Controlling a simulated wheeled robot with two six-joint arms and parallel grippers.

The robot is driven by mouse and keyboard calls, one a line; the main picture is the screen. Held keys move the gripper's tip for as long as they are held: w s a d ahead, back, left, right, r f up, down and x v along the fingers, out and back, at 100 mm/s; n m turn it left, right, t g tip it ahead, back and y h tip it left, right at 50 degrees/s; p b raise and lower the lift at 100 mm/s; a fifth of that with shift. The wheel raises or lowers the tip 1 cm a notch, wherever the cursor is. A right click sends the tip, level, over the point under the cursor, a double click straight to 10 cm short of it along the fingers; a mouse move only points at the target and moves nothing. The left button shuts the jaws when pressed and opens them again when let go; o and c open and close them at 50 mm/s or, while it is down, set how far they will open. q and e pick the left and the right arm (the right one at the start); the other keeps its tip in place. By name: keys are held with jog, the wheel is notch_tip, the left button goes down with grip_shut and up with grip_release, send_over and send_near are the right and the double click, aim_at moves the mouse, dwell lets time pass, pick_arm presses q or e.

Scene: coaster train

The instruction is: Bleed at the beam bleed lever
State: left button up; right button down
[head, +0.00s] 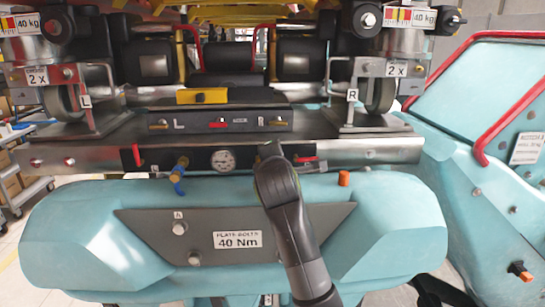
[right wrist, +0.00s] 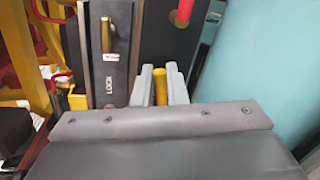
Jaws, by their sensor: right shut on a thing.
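My right gripper (head: 268,150) reaches up from the bottom of the head view to the front edge of the grey beam (head: 370,150), just right of the round gauge (head: 223,160). In the right wrist view its two grey fingers (right wrist: 162,88) are shut on a yellow lever (right wrist: 160,85), which stands between them. In the head view my gripper hides this lever. No label naming it as the bleed lever is readable. My left gripper is not in view.
A red handle (head: 306,160) sits close right of my gripper, and another (head: 135,155) at the left. A brass tap with a blue handle (head: 177,187) hangs left of the gauge. The teal body (head: 110,235) with the 40 Nm plate lies below.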

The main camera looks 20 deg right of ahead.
jog(key=shift+f+m, duration=0.35)
jog(key=shift+m, duration=0.35)
jog(key=shift+y, duration=0.3)
jog(key=c, duration=1.5)
grip_release()
jog(key=shift+b+v, duration=3.4)
jog(key=shift+v, duration=5.35)
